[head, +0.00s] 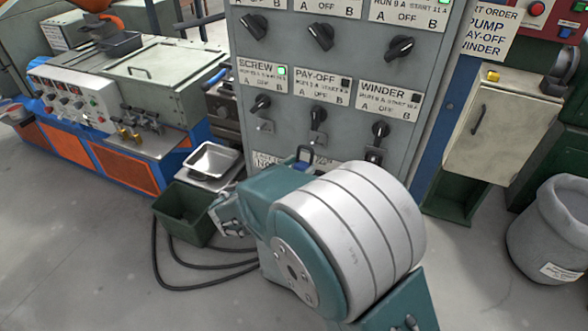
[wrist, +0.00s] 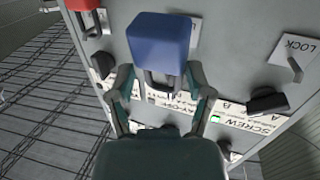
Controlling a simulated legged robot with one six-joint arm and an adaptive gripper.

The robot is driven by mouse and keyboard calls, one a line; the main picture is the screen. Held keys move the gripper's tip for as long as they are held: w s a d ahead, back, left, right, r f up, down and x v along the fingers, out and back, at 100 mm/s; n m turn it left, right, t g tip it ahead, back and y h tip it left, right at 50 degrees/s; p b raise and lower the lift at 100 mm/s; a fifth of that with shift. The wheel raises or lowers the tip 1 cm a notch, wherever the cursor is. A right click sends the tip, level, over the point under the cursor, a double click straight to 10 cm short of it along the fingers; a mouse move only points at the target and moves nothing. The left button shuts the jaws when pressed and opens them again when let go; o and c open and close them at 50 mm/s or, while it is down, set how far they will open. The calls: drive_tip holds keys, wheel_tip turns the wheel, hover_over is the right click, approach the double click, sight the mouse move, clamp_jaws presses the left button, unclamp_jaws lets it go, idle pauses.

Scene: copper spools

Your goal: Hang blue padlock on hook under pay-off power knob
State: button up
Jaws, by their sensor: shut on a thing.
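The blue padlock (wrist: 157,42) is in my gripper (wrist: 163,98), in front of the grey panel. Its dark shackle shows between the two fingers in the wrist view, which is upside down. In the head view a bit of the padlock (head: 304,153) shows just below the pay-off plate, above my arm. The pay-off knob (head: 319,115) has a small hook plate (head: 318,140) under it, close above the padlock. The fingers are mostly hidden behind my arm in the head view. I cannot tell whether the shackle touches the hook.
A red object, looking like another padlock (wrist: 84,5), hangs near the winder side. The screw knob (head: 260,103) has an empty-looking hook plate (head: 265,125) under it. A green bin (head: 182,218) and a metal tray (head: 212,159) stand left of the panel. A grey barrel (head: 550,235) stands right.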

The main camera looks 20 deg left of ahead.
drive_tip(key=shift+w+d, duration=0.1)
drive_tip(key=shift+w, duration=0.35)
drive_tip(key=shift+w+f, duration=0.15)
drive_tip(key=shift+w, duration=0.75)
drive_tip(key=shift+w+d, duration=0.1)
drive_tip(key=shift+w, duration=0.9)
drive_tip(key=shift+w+f, duration=0.65)
drive_tip(key=shift+w, duration=0.15)
drive_tip(key=o, duration=1.3)
